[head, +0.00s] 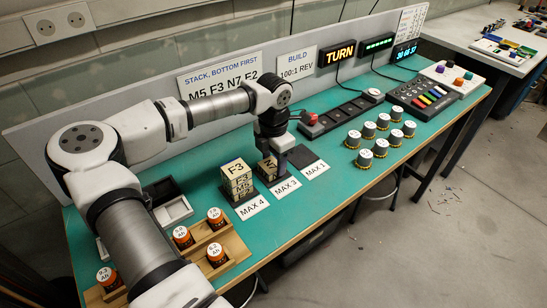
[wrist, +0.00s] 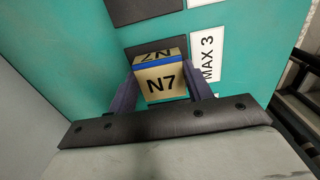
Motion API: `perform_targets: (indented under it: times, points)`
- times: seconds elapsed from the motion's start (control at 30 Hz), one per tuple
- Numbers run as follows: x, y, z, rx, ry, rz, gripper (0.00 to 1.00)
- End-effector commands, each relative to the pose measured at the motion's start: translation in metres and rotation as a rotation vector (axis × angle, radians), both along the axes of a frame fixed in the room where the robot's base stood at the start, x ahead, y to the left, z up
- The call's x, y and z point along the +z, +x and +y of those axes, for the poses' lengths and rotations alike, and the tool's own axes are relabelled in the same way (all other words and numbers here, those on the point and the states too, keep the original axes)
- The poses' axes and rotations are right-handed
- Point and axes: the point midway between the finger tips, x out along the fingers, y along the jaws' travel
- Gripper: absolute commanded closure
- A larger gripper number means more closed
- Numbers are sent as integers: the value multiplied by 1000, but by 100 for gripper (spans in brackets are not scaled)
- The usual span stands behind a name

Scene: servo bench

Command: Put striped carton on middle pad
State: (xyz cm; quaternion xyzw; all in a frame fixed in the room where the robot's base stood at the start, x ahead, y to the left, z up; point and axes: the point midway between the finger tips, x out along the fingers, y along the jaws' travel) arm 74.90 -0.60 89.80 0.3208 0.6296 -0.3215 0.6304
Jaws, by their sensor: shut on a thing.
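The striped carton (wrist: 160,83) is a tan block marked N7 with a blue stripe along its edge. My gripper (wrist: 155,88) is shut on it, one finger on each side. In the head view the carton (head: 266,169) is partly hidden by my gripper (head: 271,163). It is at the middle pad (head: 283,182), a dark square labelled MAX 3. Part of this pad also shows behind the carton in the wrist view (wrist: 134,50). I cannot tell whether the carton touches the pad.
Several tan cartons (head: 238,178) are stacked on the left pad, labelled MAX 4, close beside my gripper. The right pad (head: 302,157) is bare.

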Motion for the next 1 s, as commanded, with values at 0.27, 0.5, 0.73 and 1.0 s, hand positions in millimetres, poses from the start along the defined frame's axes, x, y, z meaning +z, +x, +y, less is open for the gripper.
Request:
perform_targets:
  times: [0.27,0.5,0.73,1.0]
  points:
    - [-3,0,0,0,0,0,46]
    - [-3,0,0,0,1,1,28]
    - [0,0,0,0,0,0,28]
    - [40,1,1,2,2,-5,28]
